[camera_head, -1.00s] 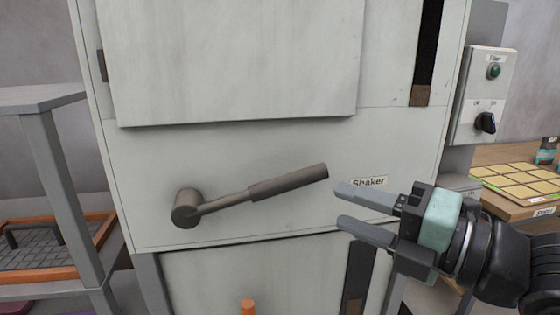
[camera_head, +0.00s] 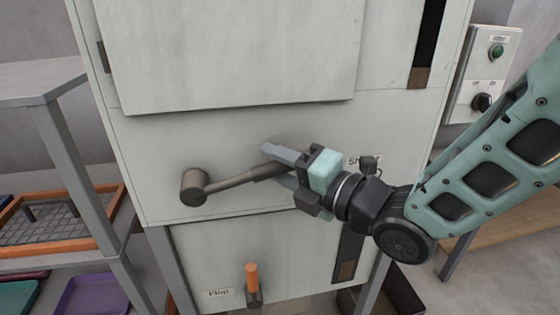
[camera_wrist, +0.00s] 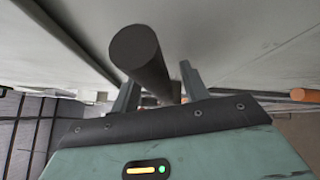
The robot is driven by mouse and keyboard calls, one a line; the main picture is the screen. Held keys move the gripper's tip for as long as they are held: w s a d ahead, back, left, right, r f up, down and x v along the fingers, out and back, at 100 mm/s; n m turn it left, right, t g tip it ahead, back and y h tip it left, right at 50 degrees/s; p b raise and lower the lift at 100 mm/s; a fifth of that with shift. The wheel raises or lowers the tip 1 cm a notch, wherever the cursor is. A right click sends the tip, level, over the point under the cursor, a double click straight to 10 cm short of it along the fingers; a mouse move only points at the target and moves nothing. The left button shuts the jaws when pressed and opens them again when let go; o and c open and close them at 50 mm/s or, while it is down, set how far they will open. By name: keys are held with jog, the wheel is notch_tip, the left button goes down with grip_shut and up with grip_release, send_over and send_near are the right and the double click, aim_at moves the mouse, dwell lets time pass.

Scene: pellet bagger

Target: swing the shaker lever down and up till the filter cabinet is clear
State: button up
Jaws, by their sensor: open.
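The shaker lever (camera_head: 232,181) is a dark grey bar on a round pivot at the left of the pale filter cabinet (camera_head: 140,150). It slopes slightly up to the right, with its far end hidden by my gripper. My gripper (camera_head: 276,165) is open at the lever's grip, one finger above and one below. In the wrist view the lever's dark round end (camera_wrist: 136,46) sticks out between the two spread fingers. I cannot tell whether either finger touches it. The Shaker label is partly covered by my gripper.
A tall dark slot (camera_head: 430,40) with a brown bottom runs down the cabinet's upper right. Below the lever stands an orange-topped handle (camera_head: 251,275). A switch box (camera_head: 486,75) is at right. A grey shelf (camera_head: 45,80) with an orange-rimmed tray (camera_head: 75,247) is at left.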

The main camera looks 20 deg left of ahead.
grip_shut()
jog(key=f+m+b, duration=0.1)
jog(key=f+b, duration=0.1)
jog(key=b, duration=0.2)
jog(key=f+m+y+b, duration=0.1)
jog(key=f+b, duration=0.1)
jog(key=b, duration=0.3)
jog(key=f+m+t+b, duration=0.1)
jog(key=b, duration=0.4)
jog(key=shift+w+d+f+y, duration=0.1)
jog(key=shift+d+f+y, duration=0.1)
jog(key=shift+f+y, duration=0.2)
jog(key=f+m+t+b, duration=0.1)
jog(key=f+m+b, duration=0.1)
jog(key=b, duration=0.4)
jog(key=shift+a+f+y+b, duration=0.2)
jog(key=shift+y+b, duration=0.1)
jog(key=shift+y, duration=0.1)
jog(key=b, duration=0.1)
jog(key=m+b, duration=0.1)
jog(key=b, duration=0.1)
jog(key=f+m+t+b, duration=0.1)
jog(key=shift+s+a+f+y, duration=0.1)
jog(key=shift+s+a+y, duration=0.15)
jog(key=shift+y, duration=0.15)
jog(key=shift+t+b, duration=0.3)
jog(key=shift+b, duration=0.05)
grip_release()
